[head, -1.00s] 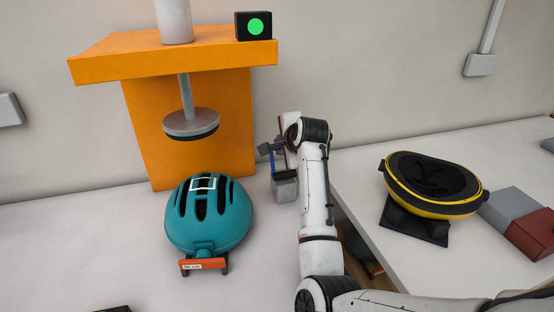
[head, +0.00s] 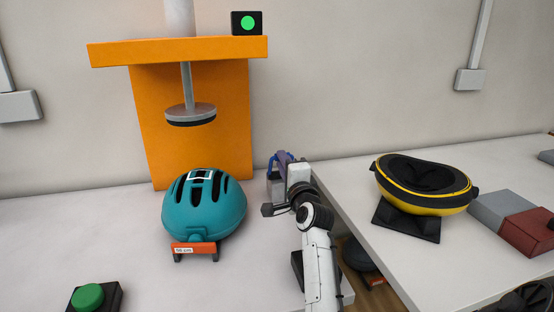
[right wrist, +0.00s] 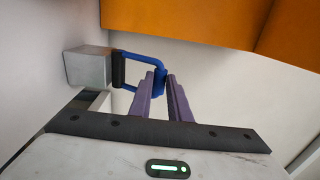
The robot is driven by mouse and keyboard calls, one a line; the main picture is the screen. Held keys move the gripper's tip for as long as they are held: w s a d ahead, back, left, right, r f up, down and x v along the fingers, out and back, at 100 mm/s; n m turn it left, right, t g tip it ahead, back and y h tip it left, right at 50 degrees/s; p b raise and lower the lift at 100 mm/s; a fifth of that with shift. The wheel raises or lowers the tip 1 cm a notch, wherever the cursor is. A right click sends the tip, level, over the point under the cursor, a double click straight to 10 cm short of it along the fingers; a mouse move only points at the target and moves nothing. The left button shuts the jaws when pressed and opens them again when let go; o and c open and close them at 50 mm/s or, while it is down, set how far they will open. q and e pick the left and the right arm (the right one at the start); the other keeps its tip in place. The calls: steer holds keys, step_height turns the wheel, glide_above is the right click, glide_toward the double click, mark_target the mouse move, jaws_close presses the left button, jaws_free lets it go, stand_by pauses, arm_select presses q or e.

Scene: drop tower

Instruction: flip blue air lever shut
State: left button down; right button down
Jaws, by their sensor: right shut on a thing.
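The blue air lever (right wrist: 140,57) is a blue loop-shaped handle with a black part, joined to a grey block (right wrist: 88,67) in the right wrist view. In the head view the lever (head: 270,164) shows small above its grey block (head: 275,182), right of the orange tower. My right gripper (right wrist: 165,88) has its purple-grey fingers closed around the near end of the blue handle. In the head view this gripper (head: 283,157) is partly hidden by its own wrist. My left gripper is out of view.
A teal helmet (head: 205,210) sits beneath the round striker (head: 190,115) of the orange drop tower (head: 200,145). A green button (head: 88,296) is at front left. A green-lit box (head: 247,23) stands on the tower. A yellow-black upturned helmet (head: 425,184) is on the right table.

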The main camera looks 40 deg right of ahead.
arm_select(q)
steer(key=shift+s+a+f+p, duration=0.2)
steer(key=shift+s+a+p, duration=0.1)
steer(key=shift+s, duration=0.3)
arm_select(e)
steer(key=shift+s+a+f, duration=0.15)
steer(key=shift+s+f, duration=0.15)
steer(key=shift+f, duration=0.35)
steer(key=shift+s+a+f, duration=0.15)
steer(key=shift+s+f, duration=0.1)
steer(key=shift+f, duration=0.4)
steer(key=c, duration=1.7)
jaws_free()
steer(key=shift+f, duration=0.1)
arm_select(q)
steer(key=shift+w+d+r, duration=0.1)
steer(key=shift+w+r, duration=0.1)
arm_select(e)
steer(key=shift+o, duration=0.3)
steer(key=shift+w+d, duration=0.1)
